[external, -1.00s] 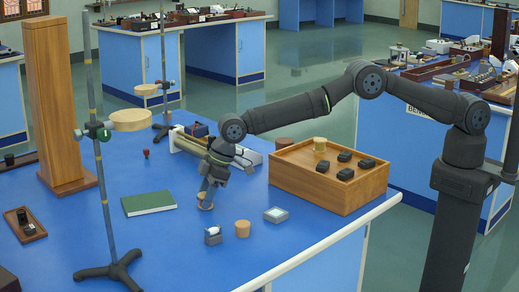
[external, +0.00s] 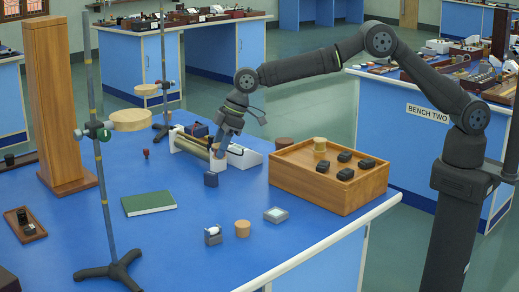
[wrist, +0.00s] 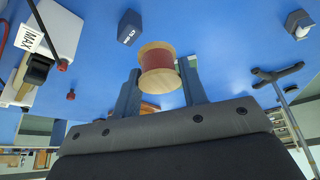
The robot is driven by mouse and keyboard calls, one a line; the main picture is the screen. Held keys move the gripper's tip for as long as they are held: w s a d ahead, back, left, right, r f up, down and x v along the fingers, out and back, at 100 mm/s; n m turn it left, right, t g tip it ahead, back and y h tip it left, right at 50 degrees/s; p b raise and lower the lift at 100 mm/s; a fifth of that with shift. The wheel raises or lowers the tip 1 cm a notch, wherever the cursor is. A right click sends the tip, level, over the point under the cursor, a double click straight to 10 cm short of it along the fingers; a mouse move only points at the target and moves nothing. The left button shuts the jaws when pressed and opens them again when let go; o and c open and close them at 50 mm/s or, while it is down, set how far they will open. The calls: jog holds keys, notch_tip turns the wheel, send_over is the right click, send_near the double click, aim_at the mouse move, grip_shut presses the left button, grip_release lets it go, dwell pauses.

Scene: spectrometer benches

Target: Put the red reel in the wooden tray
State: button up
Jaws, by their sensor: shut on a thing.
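The red reel (wrist: 160,58) has pale wooden end discs and a red winding. In the wrist view it sits between the two fingers of my gripper (wrist: 159,70), which is shut on it. In the external view my gripper (external: 217,153) hangs over the back middle of the blue bench; the reel is hard to make out there. A box-like wooden tray (external: 305,189) stands to its right, with several black blocks and a pale wooden reel (external: 320,144) on it. A small dark wooden tray (external: 34,232) with a black item lies at the far left.
A tall retort stand (external: 101,180) rises at left.

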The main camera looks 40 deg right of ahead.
jog(key=s+d+r+m, duration=0.1)
jog(key=s+d+r, duration=0.2)
jog(key=d, duration=0.7)
jog(key=s+d+r, duration=0.3)
jog(key=d, duration=0.7)
jog(key=s+d+r+m, duration=0.1)
jog(key=s+d+r, duration=0.2)
jog(key=d, duration=0.7)
send_over(293, 160)
jog(key=d, duration=0.2)
jog(key=shift+t, duration=0.4)
jog(key=f, duration=0.7)
jog(key=shift+s+a, duration=0.2)
jog(key=shift+s, duration=0.2)
jog(key=shift+f, duration=2.05)
jog(key=o, duration=0.5)
jog(key=shift+f, duration=0.2)
jog(key=o, duration=0.5)
jog(key=shift+c, duration=0.2)
jog(key=shift+r, duration=0.15)
jog(key=v, duration=1.2)
jog(key=shift+a, duration=0.2)
